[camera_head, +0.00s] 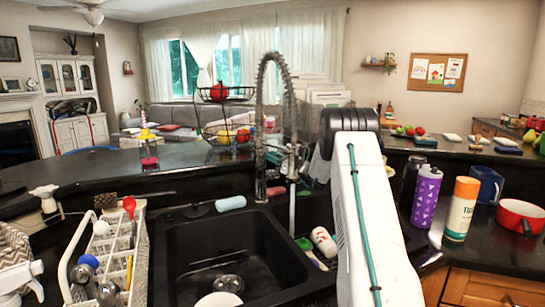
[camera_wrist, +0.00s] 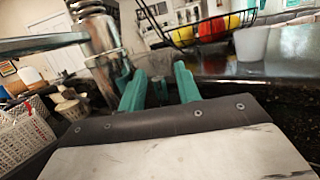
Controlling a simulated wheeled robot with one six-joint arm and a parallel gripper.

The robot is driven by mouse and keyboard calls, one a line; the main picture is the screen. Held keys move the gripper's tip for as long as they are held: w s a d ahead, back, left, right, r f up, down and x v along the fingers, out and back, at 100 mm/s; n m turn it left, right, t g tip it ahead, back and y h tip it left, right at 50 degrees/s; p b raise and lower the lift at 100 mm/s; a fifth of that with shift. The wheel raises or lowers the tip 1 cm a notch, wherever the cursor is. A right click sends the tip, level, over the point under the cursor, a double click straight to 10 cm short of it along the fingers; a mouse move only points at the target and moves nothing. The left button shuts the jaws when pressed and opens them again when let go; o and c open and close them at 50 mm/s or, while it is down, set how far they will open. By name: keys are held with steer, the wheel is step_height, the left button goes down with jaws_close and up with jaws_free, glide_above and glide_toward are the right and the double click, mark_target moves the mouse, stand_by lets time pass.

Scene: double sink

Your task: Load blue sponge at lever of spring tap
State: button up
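A light blue sponge (camera_head: 230,203) lies on the rim behind the dark sink basin, left of the tap, in the head view. The spring tap (camera_head: 262,110) arches up behind the sink with its spray end hanging down. Its lever is not clear to me; metal tap parts (camera_head: 291,158) show right of the hose. In the wrist view my gripper (camera_wrist: 160,92) has two teal fingers apart, with a metal tap part (camera_wrist: 100,35) just beyond the left one. A small dark teal shape shows between the fingers; I cannot tell what it is. The head view mostly hides my gripper behind my arm.
A white dish rack (camera_head: 128,262) stands left of the basin (camera_head: 185,262). A fruit basket (camera_head: 228,135) stands on the raised counter behind. A purple bottle (camera_head: 425,197), an orange-capped canister (camera_head: 461,210) and a red pot (camera_head: 520,217) stand to the right.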

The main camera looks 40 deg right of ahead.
steer(key=shift+d, duration=0.1)
steer(key=v, duration=0.8)
steer(key=shift+s+r, duration=0.1)
steer(key=shift+r, duration=0.05)
stand_by(0.4)
